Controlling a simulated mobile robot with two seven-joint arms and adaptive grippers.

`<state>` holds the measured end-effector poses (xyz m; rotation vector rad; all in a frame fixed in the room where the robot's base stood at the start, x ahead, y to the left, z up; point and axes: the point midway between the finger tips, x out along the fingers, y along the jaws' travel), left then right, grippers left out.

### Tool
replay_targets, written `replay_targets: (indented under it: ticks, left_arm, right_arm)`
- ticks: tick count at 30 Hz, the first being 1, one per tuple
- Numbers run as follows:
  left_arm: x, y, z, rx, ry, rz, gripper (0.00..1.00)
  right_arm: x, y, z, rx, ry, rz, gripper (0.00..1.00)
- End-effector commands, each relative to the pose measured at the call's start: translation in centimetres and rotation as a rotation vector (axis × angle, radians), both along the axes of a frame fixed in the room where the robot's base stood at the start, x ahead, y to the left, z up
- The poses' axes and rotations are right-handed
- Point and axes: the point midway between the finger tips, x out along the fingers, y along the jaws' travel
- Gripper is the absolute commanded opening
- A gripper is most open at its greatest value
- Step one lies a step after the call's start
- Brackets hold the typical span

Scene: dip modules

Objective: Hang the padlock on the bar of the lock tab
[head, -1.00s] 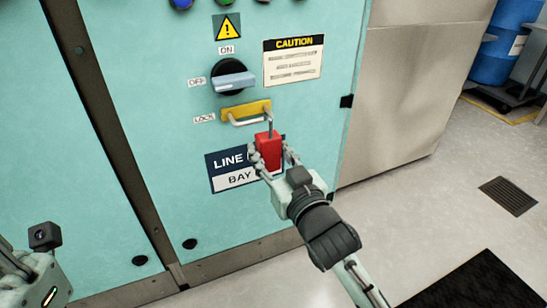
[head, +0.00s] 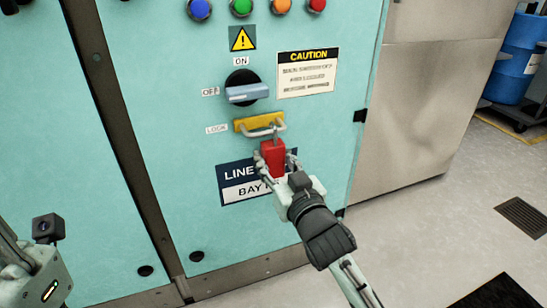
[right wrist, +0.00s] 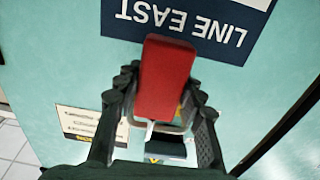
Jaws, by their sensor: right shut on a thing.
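The red padlock (head: 273,158) is held upright between the fingers of my right gripper (head: 277,164), in front of the cabinet. In the right wrist view its red body (right wrist: 165,78) fills the space between the fingers (right wrist: 162,108). Its grey shackle (head: 275,131) points up and overlaps the right end of the pale bar of the yellow lock tab (head: 252,124). I cannot tell whether the shackle is around the bar or only in front of it. Part of my left wrist shows at the lower left; its fingers do not show.
The rotary switch (head: 247,94) is just above the tab, with a caution sign (head: 308,73) to its right. A blue name plate (head: 232,172) lies behind the padlock. Coloured buttons (head: 241,7) line the top. Open floor (head: 440,225) lies to the right.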

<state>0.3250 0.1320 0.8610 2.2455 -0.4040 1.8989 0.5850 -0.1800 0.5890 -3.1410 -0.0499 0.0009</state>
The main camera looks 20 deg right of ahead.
Motion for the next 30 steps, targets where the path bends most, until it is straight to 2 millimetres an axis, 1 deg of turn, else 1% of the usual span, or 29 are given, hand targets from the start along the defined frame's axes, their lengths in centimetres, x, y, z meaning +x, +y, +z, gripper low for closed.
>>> replay_targets:
  ticks: [4, 5, 10, 18, 22, 26, 30]
  left_arm:
    - [0.0, 0.0, 0.0, 0.000, 0.000, 0.000, 0.00]
    - [0.0, 0.0, 0.0, 0.000, -0.001, 0.000, 0.00]
    - [0.0, 0.0, -0.1, -0.004, 0.001, 0.001, 0.00]
    - [0.2, 0.1, -0.2, -0.014, 0.005, 0.003, 0.00]
    - [0.1, 0.1, -0.2, -0.012, 0.005, 0.001, 0.00]
    - [0.1, 0.1, -0.2, -0.010, 0.004, 0.001, 0.00]
    - [0.1, 0.1, -0.1, -0.009, 0.004, 0.001, 0.00]
  right_arm:
    - [0.0, 0.0, 0.1, 0.000, -0.001, 0.000, 0.06]
    - [0.0, 0.0, 0.1, 0.000, -0.001, 0.000, 0.42]
    - [0.0, 0.0, 0.1, 0.000, -0.001, 0.000, 0.63]
    - [0.0, 0.0, 0.0, 0.000, 0.001, 0.000, 0.63]
    - [-0.8, 0.0, -0.1, 0.001, 0.002, 0.000, 0.63]
    - [-3.0, -0.1, -0.1, 0.003, 0.003, 0.000, 0.63]
    - [-6.1, -0.2, -0.2, 0.002, 0.004, 0.000, 0.63]
